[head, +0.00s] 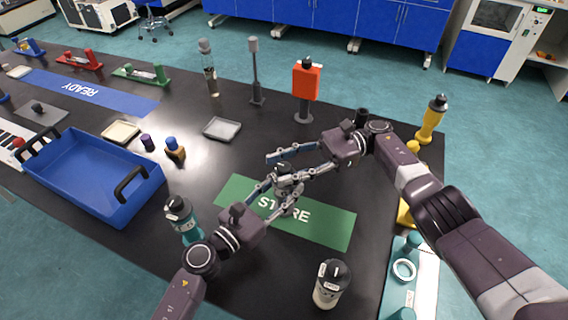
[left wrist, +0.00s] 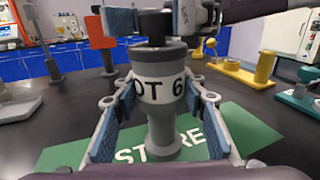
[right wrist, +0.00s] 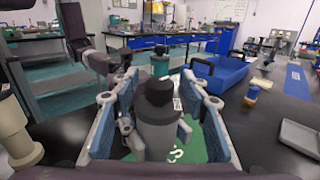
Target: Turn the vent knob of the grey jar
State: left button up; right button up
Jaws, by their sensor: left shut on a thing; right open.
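The grey jar (head: 287,203) stands upright on the green STORE mat (head: 331,222). In the left wrist view the jar (left wrist: 158,92) shows a label partly reading "OT 6" and has a narrower stem below. Its black vent knob (right wrist: 159,91) is on top, and the knob also shows in the left wrist view (left wrist: 154,25). My left gripper (head: 285,191) is shut on the jar's body, one finger on each side. My right gripper (head: 277,168) is open at knob height, with its fingers on either side of the knob and apart from it. Arms partly hide the jar in the head view.
A teal bottle (head: 183,222) stands beside my left arm, and a white jar with a black lid (head: 328,291) stands at the front. A red box on a stand (head: 306,82) is behind. A blue crate (head: 92,176) sits left. A yellow bottle (head: 431,122) is at the right edge.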

jog(key=shift+r, duration=0.15)
jog(key=shift+r, duration=4.8)
jog(key=s+a+r+n+h, duration=0.2)
jog(key=s+a+h, duration=0.15)
jog(key=h, duration=0.25)
jog(key=r+m+t+h, duration=0.2)
jog(key=t+h, duration=0.5)
jog(key=h, duration=0.4)
send_over(284, 165)
notch_tip(284, 165, down, 12)
grip_shut()
